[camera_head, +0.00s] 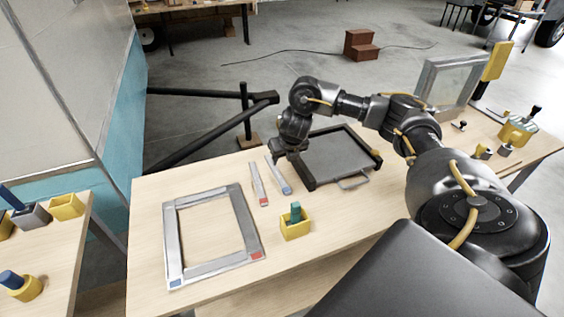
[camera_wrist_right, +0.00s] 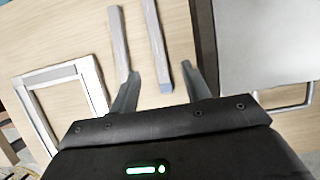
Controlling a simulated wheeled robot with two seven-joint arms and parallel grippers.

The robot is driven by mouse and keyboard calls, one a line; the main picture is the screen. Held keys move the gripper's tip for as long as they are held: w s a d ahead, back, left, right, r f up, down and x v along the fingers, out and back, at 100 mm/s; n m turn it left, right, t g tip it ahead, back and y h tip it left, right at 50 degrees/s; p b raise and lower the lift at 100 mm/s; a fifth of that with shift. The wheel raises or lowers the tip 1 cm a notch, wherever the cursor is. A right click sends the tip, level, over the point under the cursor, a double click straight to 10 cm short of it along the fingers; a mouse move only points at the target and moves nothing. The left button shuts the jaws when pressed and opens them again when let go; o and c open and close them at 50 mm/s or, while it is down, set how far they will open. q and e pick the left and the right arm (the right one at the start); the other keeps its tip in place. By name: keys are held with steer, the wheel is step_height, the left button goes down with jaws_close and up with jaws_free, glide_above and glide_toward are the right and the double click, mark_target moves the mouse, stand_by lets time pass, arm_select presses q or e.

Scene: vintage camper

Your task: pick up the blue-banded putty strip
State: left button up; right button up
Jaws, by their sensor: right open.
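The blue-banded putty strip (camera_head: 278,176) is a thin grey bar with a blue end, lying flat on the wooden table. In the right wrist view the strip (camera_wrist_right: 156,45) points toward my gripper, its blue end between the two fingers. My right gripper (camera_head: 291,157) is open and empty, above the table close to the strip. Its fingers (camera_wrist_right: 165,85) stand either side of the strip's blue end; I cannot tell how high above it they are. A similar red-banded strip (camera_head: 257,184) lies just left of it; its near end is hidden behind a finger in the wrist view.
A grey window frame (camera_head: 235,190) with red and blue corners lies to the left. A small yellow box (camera_head: 295,229) with a green block stands in front. A black-edged tray (camera_head: 342,155) lies close on the right.

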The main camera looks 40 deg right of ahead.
mark_target(277, 173)
steer(key=b+x, duration=0.3)
steer(key=x, duration=0.2)
steer(key=shift+a+f, duration=0.1)
steer(key=shift+f, duration=0.25)
steer(key=shift+w+p+x, duration=0.25)
steer(key=shift+p+x, duration=0.2)
steer(key=shift+x, duration=2.2)
steer(key=shift+a+r, duration=0.1)
steer(key=shift+r, duration=0.05)
steer(key=shift+c, duration=0.5)
jaws_close()
